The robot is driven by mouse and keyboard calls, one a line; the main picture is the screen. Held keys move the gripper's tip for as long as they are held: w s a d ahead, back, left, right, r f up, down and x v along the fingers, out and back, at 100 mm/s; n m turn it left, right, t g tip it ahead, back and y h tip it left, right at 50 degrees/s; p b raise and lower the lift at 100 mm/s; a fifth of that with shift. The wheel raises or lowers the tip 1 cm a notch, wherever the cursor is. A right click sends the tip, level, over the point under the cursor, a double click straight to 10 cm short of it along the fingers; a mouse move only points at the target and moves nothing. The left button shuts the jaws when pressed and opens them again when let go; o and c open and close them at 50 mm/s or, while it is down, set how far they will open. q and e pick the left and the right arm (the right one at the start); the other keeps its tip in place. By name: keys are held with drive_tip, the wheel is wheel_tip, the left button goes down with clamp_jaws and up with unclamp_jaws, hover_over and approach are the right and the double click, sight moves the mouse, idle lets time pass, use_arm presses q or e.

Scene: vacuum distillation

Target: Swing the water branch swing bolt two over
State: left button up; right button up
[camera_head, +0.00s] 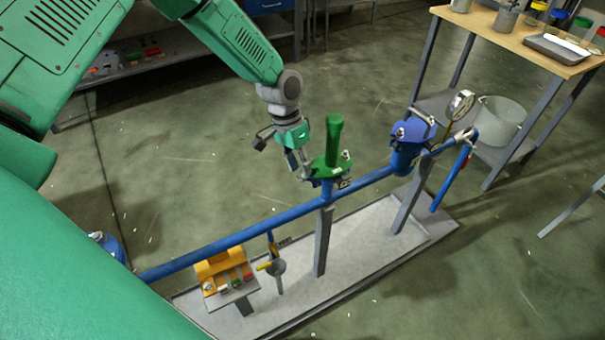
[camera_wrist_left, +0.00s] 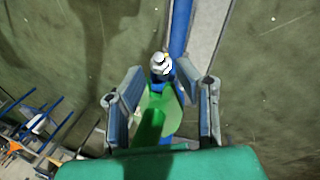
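A green cap (camera_head: 334,140) with a tall round grip stands on a green flange (camera_head: 328,171) on the blue pipe's branch. A small silver swing bolt (camera_head: 345,156) shows at the flange's right side. My left gripper (camera_head: 303,174) is at the flange's left side, pointing down. In the left wrist view my left gripper (camera_wrist_left: 160,88) is open, its fingers apart on both sides of the green flange (camera_wrist_left: 158,112). A silver bolt head (camera_wrist_left: 160,65) stands upright between the finger ends; I cannot tell whether they touch it. My right gripper is not in view.
The blue pipe (camera_head: 240,236) runs over a grey tray (camera_head: 380,249) on supports. An orange control box (camera_head: 224,273) and a small valve (camera_head: 276,266) are front left. A wooden-topped bench (camera_head: 490,34) is at the right.

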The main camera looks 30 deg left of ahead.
use_arm(q)
drive_tip(key=v, duration=0.9)
